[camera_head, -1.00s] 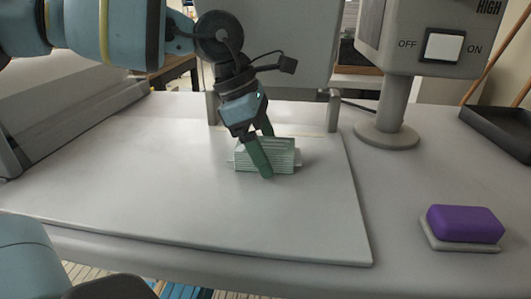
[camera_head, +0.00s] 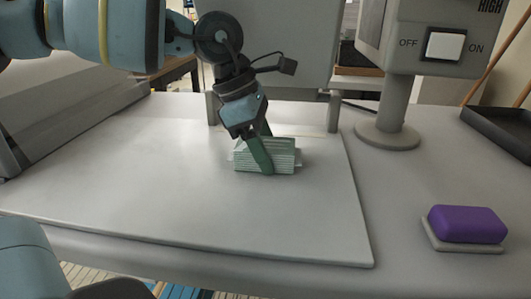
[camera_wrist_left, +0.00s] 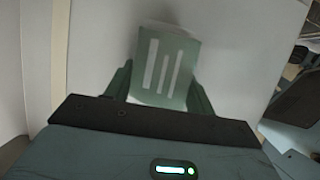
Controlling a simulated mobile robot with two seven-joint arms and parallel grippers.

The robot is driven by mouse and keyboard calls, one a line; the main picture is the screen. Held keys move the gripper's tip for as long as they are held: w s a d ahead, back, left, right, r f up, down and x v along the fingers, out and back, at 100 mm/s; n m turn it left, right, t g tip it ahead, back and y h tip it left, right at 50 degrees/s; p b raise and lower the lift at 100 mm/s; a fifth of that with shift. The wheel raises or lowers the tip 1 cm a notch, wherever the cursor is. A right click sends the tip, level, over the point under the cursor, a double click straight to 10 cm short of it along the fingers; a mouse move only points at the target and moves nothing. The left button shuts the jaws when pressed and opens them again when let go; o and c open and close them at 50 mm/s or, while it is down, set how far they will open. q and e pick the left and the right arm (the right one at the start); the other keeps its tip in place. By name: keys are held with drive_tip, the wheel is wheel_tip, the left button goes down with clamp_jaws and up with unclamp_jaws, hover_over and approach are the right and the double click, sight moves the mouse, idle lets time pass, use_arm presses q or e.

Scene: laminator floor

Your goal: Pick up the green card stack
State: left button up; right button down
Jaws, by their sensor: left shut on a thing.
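The green card stack (camera_head: 284,157) is a pale green layered block on the white board (camera_head: 190,190), in the middle of the head view. My left gripper (camera_head: 264,155) reaches down over it from above and is shut on it, one finger on the near face and the other on the far side, mostly hidden. In the left wrist view the stack (camera_wrist_left: 165,66) shows pale stripes on its top and lies between the two green fingers (camera_wrist_left: 160,88). I cannot make out a gap under the stack. My right gripper does not show in the head view.
A purple block (camera_head: 467,223) sits on a grey pad at the right. A machine with an OFF/ON switch (camera_head: 444,46) stands on a round-footed post behind it. Grey posts (camera_head: 334,110) and an upright panel stand behind the stack. A dark tray (camera_head: 503,128) lies far right.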

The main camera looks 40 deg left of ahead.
sight(273, 144)
use_arm(q)
drive_tip(key=shift+r+p, duration=0.3)
drive_tip(key=shift+r, duration=0.1)
wheel_tip(273, 144, up, 3)
drive_tip(key=shift+r, duration=0.1)
drive_tip(key=s+d, duration=0.1)
drive_tip(key=s, duration=0.3)
drive_tip(key=s+d+r+b, duration=0.1)
drive_tip(key=s+d, duration=0.1)
drive_tip(key=s, duration=0.3)
drive_tip(key=s+d+b, duration=0.1)
drive_tip(key=s+d, duration=0.1)
drive_tip(key=s, duration=0.3)
drive_tip(key=shift+s+r, duration=0.15)
drive_tip(key=shift+s+d, duration=0.2)
drive_tip(key=shift+s, duration=0.2)
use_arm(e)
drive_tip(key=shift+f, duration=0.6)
